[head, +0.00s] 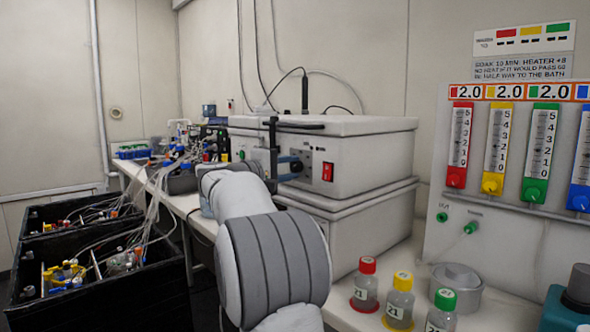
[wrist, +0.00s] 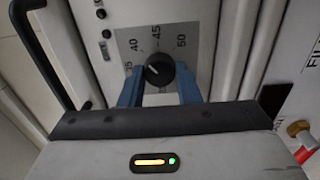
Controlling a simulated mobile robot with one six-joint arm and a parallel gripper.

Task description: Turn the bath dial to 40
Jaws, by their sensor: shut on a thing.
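The bath dial (wrist: 159,70) is a round black knob on a grey scale plate, with 40, 45 and 50 legible and a partly hidden number at the left. Its white mark sits on the left side of the knob and points up-left, toward the stretch near 40; the exact reading is too small to tell. My gripper (wrist: 159,88) has its two blue fingers on either side of the dial, shut on it. In the head view my gripper (head: 290,168) reaches the front panel of the white bath (head: 372,150), and the dial is mostly hidden.
A red switch (head: 327,171) is right of the dial. Bottles with red (head: 367,265), yellow and green caps stand on the bench at the front, beside a grey round pot (head: 457,288). A black handle (wrist: 38,50) juts out at the left in the wrist view.

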